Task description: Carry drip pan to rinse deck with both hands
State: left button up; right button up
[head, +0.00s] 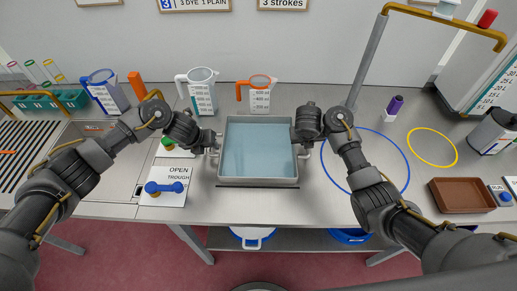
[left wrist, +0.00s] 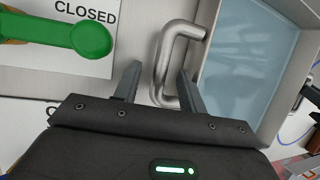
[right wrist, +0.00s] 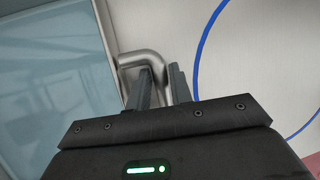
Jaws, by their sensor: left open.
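The drip pan (head: 257,181) is a grey rectangular tray with a pale blue inside, standing on the steel counter in the middle of the head view. My left gripper (head: 216,146) is at its left side. In the left wrist view its open fingers (left wrist: 158,88) are on either side of the pan's left handle (left wrist: 178,45). My right gripper (head: 296,150) is at the right side. In the right wrist view its fingers (right wrist: 162,88) are close together with the right handle (right wrist: 140,60) between them. No label shows which surface is the rinse deck.
A dark striped grating (head: 22,150) lies at the far left. Measuring jugs (head: 200,90) stand behind the pan. A panel with a blue lever (head: 165,188) is at the left front. A blue ring (head: 408,165), a yellow ring (head: 432,147) and a brown tray (head: 462,196) are on the right.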

pick_arm(q)
jog(key=shift+x, duration=0.85)
pick_arm(e)
jog(key=shift+x, duration=0.85)
pick_arm(q)
jog(key=c, duration=0.4)
pick_arm(e)
jog(key=c, duration=0.4)
pick_arm(q)
grip_shut()
pick_arm(e)
grip_shut()
pick_arm(q)
jog(key=shift+w+a, duration=0.1)
pick_arm(e)
jog(key=shift+d, duration=0.1)
